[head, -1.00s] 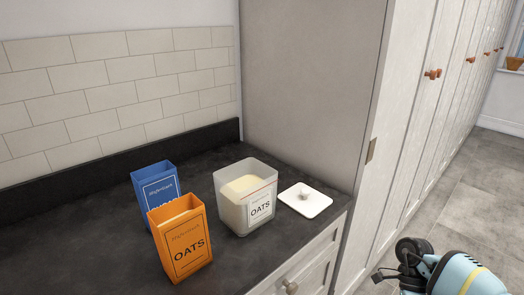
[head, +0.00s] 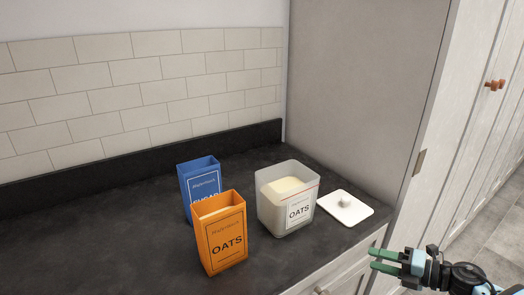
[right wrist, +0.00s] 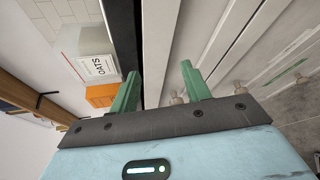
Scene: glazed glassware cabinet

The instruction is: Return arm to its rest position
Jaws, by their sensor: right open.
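My right gripper (head: 384,261) is at the lower right of the head view, in front of the drawer fronts by the counter's front edge. Its green fingers are apart with nothing between them. In the right wrist view the open fingers (right wrist: 158,88) point toward the counter front, and the view is turned on its side. My left gripper is not in view.
An open oats container (head: 288,205), orange oats box (head: 226,240) and blue sugar box (head: 188,182) stand on the dark counter (head: 90,240). A white lid (head: 346,208) lies beside the container. A tall cabinet (head: 365,80) borders the right; floor (head: 490,215) lies beyond.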

